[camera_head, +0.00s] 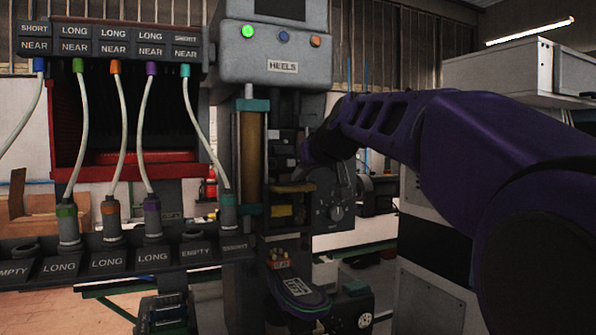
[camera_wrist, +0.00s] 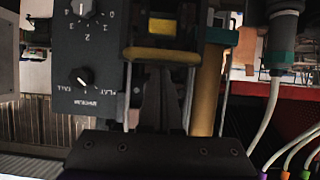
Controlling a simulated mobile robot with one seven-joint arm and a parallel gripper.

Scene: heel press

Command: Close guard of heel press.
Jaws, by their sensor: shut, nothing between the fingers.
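The heel press (camera_head: 278,68), labelled HEELS, stands at the centre of the head view. A yellow bar (camera_head: 292,187), which looks like the guard's handle, crosses the front of its working opening. In the wrist view the yellow bar (camera_wrist: 160,55) spans between thin metal rods, just beyond my fingers. My purple arm reaches in from the right, and my gripper (camera_head: 284,160) is at the press front, above the bar. In the wrist view my gripper (camera_wrist: 165,80) is shut and empty. I cannot tell whether it touches the bar. The guard's panel is not clear.
A knob panel (camera_head: 334,210) is right of the opening, and a brass-coloured column (camera_head: 250,155) is left of it. Further left is a rack (camera_head: 110,262) of plugged cables. A shoe-shaped piece (camera_head: 298,290) sits below the opening. A grey cabinet (camera_head: 520,70) stands at right.

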